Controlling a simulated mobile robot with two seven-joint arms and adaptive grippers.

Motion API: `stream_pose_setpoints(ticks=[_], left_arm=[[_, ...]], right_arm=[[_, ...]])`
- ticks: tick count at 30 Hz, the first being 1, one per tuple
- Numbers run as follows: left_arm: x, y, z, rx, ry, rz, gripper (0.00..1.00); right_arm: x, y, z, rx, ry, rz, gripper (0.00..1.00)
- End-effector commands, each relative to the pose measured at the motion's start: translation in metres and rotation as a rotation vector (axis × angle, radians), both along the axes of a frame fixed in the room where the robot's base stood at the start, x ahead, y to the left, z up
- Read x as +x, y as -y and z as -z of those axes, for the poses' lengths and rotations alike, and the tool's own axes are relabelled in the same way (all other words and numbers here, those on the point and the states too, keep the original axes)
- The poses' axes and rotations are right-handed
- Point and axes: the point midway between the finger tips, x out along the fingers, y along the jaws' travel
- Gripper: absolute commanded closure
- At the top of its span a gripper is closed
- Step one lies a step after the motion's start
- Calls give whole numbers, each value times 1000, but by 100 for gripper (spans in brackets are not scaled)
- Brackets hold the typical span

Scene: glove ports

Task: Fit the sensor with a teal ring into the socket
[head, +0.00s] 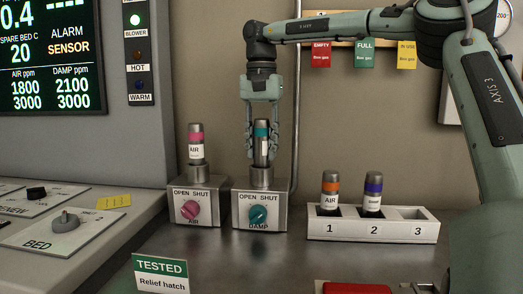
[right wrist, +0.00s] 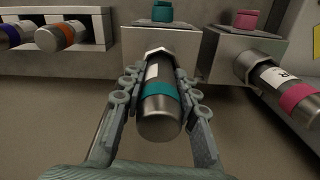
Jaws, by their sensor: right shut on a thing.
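The sensor with a teal ring (head: 262,142) is a grey metal cylinder with a white label, upright at the DAMP socket (head: 262,176). My right gripper (head: 262,150) is shut on it from above, fingers on both sides. In the right wrist view the teal-ringed sensor (right wrist: 160,100) lies between the fingers (right wrist: 158,92), its lower end at the hex collar of the socket (right wrist: 160,50). How deep it sits in the socket I cannot tell. The DAMP block has a teal knob (head: 258,214). My left gripper is not in view.
Left of it, a pink-ringed AIR sensor (head: 196,142) stands in its block with a pink knob (head: 190,210). A white rack (head: 400,230) holds orange-ringed (head: 330,187) and purple-ringed (head: 373,188) sensors in places 1 and 2; place 3 looks empty. A TESTED sign (head: 161,272) stands in front.

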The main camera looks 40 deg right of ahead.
Motion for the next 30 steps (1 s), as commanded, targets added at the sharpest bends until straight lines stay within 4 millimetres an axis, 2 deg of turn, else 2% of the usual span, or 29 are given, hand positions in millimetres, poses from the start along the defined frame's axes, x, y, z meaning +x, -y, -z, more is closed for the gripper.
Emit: stream_pose_setpoints(ticks=[3,9,10,14,24,26,30], left_arm=[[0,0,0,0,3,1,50],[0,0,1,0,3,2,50],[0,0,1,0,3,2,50],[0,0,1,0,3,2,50],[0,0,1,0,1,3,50],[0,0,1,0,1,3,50],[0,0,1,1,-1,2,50]], right_arm=[[0,0,8,-1,2,0,100],[0,0,9,-2,3,1,100],[0,0,10,-1,2,1,66],[0,0,10,-1,2,1,50],[0,0,7,-1,2,1,49],[0,0,2,-2,2,1,49],[1,0,-20,-3,5,3,49]])
